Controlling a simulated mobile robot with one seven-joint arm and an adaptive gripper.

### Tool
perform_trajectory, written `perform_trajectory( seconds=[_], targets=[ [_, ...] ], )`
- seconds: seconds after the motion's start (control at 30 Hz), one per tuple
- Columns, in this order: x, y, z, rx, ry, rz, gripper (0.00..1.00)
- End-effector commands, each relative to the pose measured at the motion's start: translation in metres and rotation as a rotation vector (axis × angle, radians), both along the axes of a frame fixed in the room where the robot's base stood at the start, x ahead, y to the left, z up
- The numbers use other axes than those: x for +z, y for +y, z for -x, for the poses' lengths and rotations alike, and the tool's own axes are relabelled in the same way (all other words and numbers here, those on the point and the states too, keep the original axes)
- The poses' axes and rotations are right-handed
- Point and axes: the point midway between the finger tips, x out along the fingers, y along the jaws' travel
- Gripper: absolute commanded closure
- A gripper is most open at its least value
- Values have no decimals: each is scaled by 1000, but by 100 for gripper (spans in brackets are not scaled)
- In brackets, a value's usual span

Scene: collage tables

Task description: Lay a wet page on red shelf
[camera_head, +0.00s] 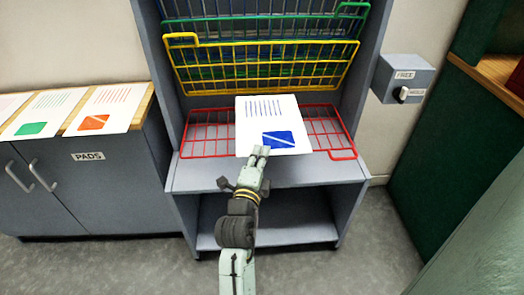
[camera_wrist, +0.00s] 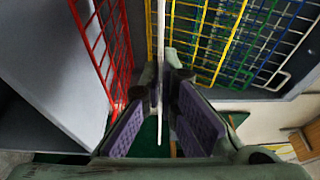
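A white page (camera_head: 268,113) with blue lines and a blue block extends over the red wire shelf (camera_head: 210,148). My gripper (camera_head: 260,152) is at the page's near edge. In the wrist view the page (camera_wrist: 160,45) shows edge-on as a thin white strip between the two purple-padded fingers (camera_wrist: 162,85), whose tips close in on it from both sides. The red shelf is to the left of the page in the wrist view (camera_wrist: 103,45), with a gap between them. The page hides the middle of the red shelf in the head view.
Yellow (camera_head: 262,72), green and blue wire shelves are tilted up above the red one. A cabinet marked PADS (camera_head: 85,190) at left bears several pages, including one with an orange block (camera_head: 110,105). A switch box (camera_head: 403,75) is on the right wall.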

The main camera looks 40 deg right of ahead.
Motion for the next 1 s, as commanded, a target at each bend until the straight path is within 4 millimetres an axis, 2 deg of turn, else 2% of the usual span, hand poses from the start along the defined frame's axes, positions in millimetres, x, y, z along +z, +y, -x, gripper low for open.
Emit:
perform_trajectory(
  seconds=[0.67,1.0],
  targets=[
    [-63,-27,-44,-1,1,1,100],
    [-95,-35,-58,1,-2,1,100]
  ],
)
